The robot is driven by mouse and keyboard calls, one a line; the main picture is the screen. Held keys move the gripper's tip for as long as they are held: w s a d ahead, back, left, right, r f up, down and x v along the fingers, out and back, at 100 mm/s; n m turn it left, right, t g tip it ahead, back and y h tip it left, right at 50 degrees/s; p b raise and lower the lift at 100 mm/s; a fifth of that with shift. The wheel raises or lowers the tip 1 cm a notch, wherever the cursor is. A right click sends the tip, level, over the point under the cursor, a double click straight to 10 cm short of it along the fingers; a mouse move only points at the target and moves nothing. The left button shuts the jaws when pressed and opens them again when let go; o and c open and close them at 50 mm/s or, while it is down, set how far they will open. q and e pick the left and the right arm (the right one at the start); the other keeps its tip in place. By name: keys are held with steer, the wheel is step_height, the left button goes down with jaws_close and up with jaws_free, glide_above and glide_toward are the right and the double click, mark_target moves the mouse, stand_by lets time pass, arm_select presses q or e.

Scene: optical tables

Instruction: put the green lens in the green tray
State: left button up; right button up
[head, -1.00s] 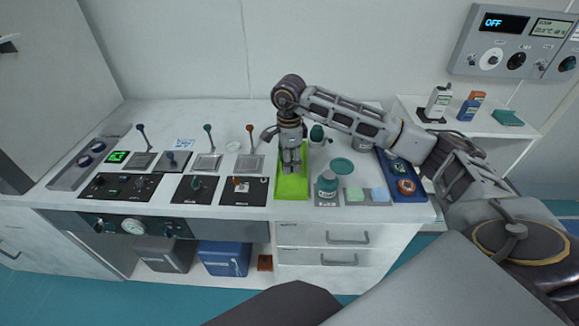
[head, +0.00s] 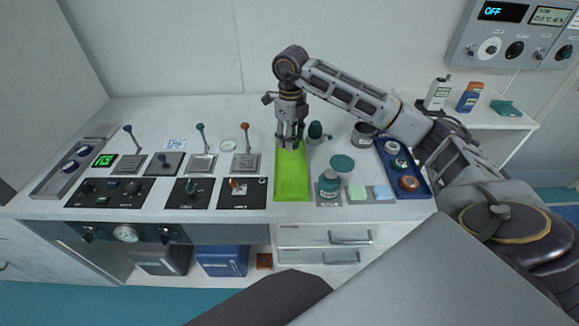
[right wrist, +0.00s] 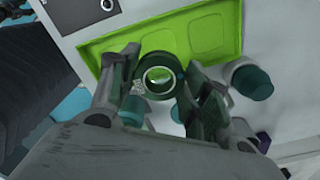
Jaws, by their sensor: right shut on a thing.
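The bright green tray (head: 291,180) lies flat on the white table and its compartments look empty. My right gripper (head: 289,143) is over the tray's far end, pointing down. In the right wrist view my right gripper (right wrist: 160,88) is shut on the green lens (right wrist: 159,80), a round dark green ring with clear glass. The lens overlaps the green tray (right wrist: 205,32) in that view; its height above the tray is hard to tell. In the head view the fingers hide the lens. My left gripper is not in view.
A blue tray (head: 408,186) with round parts is farther right. Lever panels (head: 246,163) stand to the left. A green-topped item (head: 315,131) is close beside the gripper.

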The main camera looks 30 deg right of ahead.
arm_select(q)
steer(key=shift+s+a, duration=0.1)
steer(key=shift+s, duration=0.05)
arm_select(e)
steer(key=shift+f, duration=0.65)
step_height(320, 180, down, 4)
steer(key=shift+f, duration=0.1)
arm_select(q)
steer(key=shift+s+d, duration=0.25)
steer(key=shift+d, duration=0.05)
arm_select(e)
steer(key=shift+f, duration=0.4)
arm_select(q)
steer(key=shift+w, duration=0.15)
